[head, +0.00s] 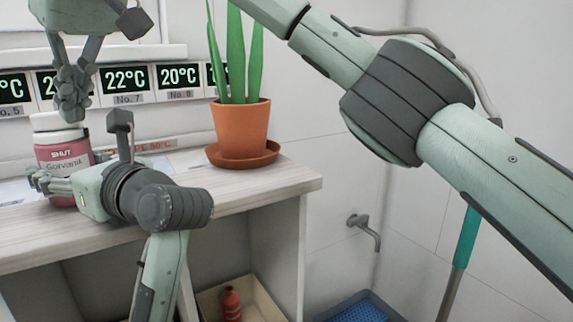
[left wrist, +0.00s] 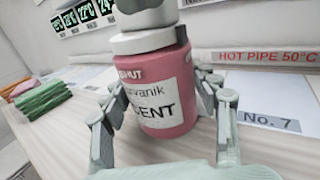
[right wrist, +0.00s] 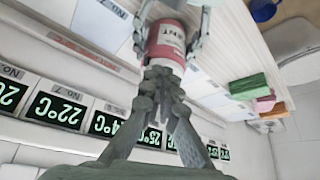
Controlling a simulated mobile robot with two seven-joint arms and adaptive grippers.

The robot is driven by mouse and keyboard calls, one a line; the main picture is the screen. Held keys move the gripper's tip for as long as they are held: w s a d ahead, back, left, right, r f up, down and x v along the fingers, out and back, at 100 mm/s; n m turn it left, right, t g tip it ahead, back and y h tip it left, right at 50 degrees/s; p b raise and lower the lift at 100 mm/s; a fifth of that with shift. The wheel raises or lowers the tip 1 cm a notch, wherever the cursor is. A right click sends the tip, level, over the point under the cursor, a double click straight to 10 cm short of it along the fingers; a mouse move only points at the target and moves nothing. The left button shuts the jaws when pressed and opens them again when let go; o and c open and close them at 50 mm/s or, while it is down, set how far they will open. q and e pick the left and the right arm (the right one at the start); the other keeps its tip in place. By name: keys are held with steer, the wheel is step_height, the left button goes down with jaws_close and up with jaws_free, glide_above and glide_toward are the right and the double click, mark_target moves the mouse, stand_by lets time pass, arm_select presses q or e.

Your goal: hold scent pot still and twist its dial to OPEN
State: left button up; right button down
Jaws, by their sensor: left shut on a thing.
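The scent pot (head: 62,155) is a pink-red jar with a white label and a white neck, upright on the shelf. SHUT is printed near its upper rim; in the left wrist view the pot (left wrist: 160,88) fills the middle. My left gripper (head: 45,182) is shut around the pot's body, one finger on each side. My right gripper (head: 70,110) is at the pot's top from above. Its fingers (right wrist: 165,85) converge there and hide most of the dial, so their grip is unclear.
A potted plant (head: 240,125) stands right of the pot near the shelf's end. Temperature displays (head: 127,80) line the wall behind. Folded green cloths (left wrist: 42,100) lie at the far left in the left wrist view.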

steer(key=shift+w, duration=0.4)
steer(key=shift+s+d, duration=0.1)
steer(key=shift+d, duration=0.1)
stand_by(0.3)
steer(key=shift+d+r, duration=0.1)
steer(key=shift+d, duration=0.15)
step_height(320, 180, up, 6)
steer(key=shift+f, duration=0.1)
stand_by(0.5)
arm_select(q)
steer(key=o, duration=1.5)
steer(key=shift+o, duration=0.2)
steer(key=shift+d, duration=0.1)
